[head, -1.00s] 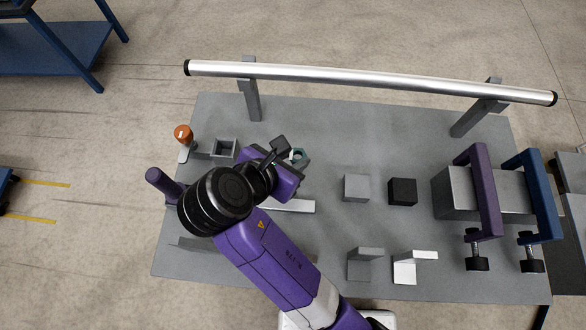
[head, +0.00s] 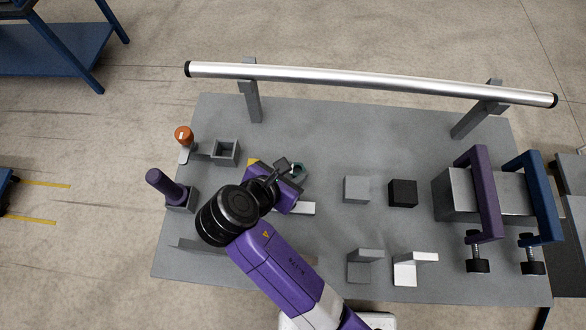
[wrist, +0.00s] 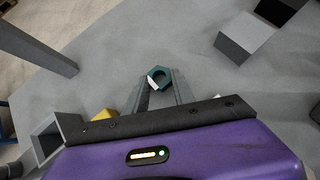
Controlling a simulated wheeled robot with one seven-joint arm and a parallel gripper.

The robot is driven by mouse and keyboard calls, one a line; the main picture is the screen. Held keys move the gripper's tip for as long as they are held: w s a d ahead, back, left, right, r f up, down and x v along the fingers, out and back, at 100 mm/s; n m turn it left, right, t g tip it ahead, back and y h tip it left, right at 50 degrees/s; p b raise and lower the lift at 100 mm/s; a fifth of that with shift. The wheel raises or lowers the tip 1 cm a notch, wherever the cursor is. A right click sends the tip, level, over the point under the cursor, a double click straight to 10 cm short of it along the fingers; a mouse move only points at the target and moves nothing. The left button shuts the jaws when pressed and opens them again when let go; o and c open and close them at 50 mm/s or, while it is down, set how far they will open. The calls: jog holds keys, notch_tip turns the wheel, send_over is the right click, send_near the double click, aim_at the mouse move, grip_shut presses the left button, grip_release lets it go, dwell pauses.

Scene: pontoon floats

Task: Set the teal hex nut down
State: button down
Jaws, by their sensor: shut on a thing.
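The teal hex nut (wrist: 165,72) shows in the wrist view between the tips of my gripper (wrist: 159,88), which is shut on it. In the head view the nut (head: 299,171) is a small teal ring at the tip of my gripper (head: 293,173), over the middle-left of the grey table (head: 320,130). My gripper partly hides the nut there. I cannot tell whether the nut touches the tabletop.
A grey open box (head: 225,152), an orange knob (head: 184,134) and a purple post (head: 164,185) stand at left. A grey block (head: 356,189) and a black block (head: 402,193) are at right. A metal rail (head: 370,81) spans the back. Table behind the nut is clear.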

jog(key=shift+f, duration=0.2)
jog(key=shift+f, duration=0.2)
jog(key=c, duration=1.1)
grip_release()
jog(key=shift+o, duration=0.2)
jog(key=shift+r, duration=0.35)
jog(key=p+v, duration=0.1)
jog(key=v, duration=1.1)
jog(key=shift+r, duration=0.25)
